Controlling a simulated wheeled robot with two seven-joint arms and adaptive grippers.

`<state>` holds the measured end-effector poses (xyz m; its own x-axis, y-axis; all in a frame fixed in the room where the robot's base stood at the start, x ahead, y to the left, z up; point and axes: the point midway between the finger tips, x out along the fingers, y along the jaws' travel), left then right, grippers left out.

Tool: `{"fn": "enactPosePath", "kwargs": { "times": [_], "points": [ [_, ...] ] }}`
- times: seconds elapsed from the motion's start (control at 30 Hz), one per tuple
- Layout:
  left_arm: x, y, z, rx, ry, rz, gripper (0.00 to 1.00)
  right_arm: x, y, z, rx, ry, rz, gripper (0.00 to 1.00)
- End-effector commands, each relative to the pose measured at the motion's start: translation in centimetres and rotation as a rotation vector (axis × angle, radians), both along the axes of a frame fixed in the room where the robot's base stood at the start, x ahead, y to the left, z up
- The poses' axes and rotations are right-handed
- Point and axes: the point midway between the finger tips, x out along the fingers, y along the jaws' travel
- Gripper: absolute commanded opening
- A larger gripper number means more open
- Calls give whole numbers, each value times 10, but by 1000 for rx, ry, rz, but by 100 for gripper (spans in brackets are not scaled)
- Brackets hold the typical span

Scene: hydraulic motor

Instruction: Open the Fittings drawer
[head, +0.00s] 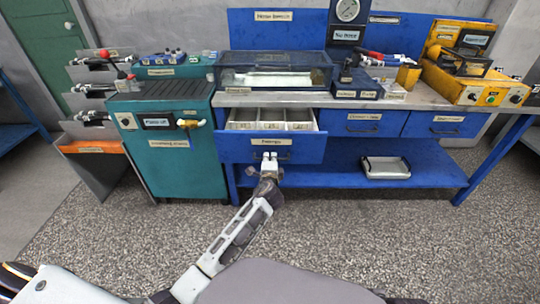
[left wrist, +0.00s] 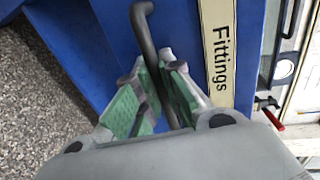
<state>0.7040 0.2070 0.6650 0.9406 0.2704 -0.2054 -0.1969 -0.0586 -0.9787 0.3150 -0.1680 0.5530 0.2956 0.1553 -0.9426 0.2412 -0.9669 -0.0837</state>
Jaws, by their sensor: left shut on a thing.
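The blue Fittings drawer (head: 240,150) is at the left of the workbench in the head view and is pulled out, showing light grey compartments inside. Its front also shows in the left wrist view (left wrist: 180,15), with the "Fittings" label (left wrist: 219,50). My left gripper (head: 269,160) is at the middle of the drawer front. In the left wrist view my left gripper's green-padded fingers (left wrist: 163,95) are shut around the dark bar handle (left wrist: 145,35). The handle's lower part is hidden between the fingers. My right gripper is not in view.
Two shut blue drawers (head: 362,122) are to the right under the benchtop (head: 325,99). A lower blue shelf (head: 330,175) holds a grey tray (head: 386,168). A teal cabinet (head: 170,165) stands close left of the drawer. The speckled floor in front is clear.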

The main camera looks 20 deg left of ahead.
Motion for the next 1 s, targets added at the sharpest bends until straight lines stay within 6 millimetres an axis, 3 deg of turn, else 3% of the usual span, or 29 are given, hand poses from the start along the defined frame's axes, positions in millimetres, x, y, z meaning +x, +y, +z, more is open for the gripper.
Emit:
{"fn": "enactPosePath", "kwargs": {
  "times": [0.27, 0.3, 0.47, 1.0],
  "points": [
    [-1, -1, -1, 0, 1, 0, 0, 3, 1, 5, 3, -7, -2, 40],
    [-1, -1, -1, 0, 1, -1, 11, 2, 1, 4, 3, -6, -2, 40],
    [-1, -1, -1, 0, 1, -1, 31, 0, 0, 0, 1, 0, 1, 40],
    [-6, -2, 1, 0, 0, -1, 32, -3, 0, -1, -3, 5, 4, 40]
  ]
}}
